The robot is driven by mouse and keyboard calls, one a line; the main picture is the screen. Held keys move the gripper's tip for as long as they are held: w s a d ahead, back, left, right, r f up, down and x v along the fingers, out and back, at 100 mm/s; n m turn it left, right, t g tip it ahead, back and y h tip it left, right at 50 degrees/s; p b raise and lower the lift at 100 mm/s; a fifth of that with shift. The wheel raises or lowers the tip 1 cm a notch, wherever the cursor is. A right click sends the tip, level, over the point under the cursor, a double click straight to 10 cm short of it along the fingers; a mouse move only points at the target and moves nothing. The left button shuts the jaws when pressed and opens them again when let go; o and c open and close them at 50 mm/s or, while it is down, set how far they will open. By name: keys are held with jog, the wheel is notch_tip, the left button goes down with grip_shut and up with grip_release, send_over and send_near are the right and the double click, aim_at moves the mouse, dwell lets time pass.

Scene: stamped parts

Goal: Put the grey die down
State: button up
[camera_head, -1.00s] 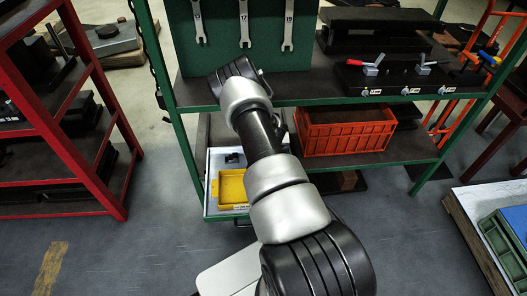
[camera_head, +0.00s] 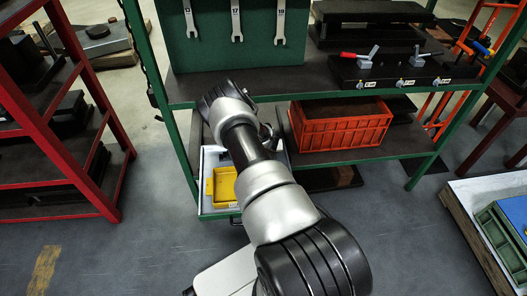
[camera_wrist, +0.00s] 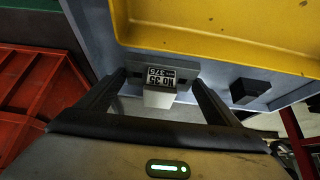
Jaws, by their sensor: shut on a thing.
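The grey die (camera_wrist: 176,66) shows in the wrist view as a flat grey plate with a pale block and a label reading NO 35 and 375. My gripper (camera_wrist: 159,80) is shut on it, one dark finger on each side. The die is over the pale drawer (camera_wrist: 92,38), on the near side of a yellow tray (camera_wrist: 215,42). I cannot tell whether its underside touches the drawer floor. In the head view my arm hides the gripper and the die.
A small black block (camera_wrist: 248,91) is in the drawer, right of the die. An orange crate (camera_head: 341,128) stands on the lower shelf, right of the drawer (camera_head: 221,211). The green shelf post (camera_head: 172,120) is left of my arm. A red rack (camera_head: 85,160) stands at far left.

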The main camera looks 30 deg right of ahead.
jog(key=o, duration=2)
jog(key=p+v, duration=0.3)
jog(key=v, duration=0.9)
jog(key=shift+r+p, duration=0.1)
jog(key=shift+p, duration=0.3)
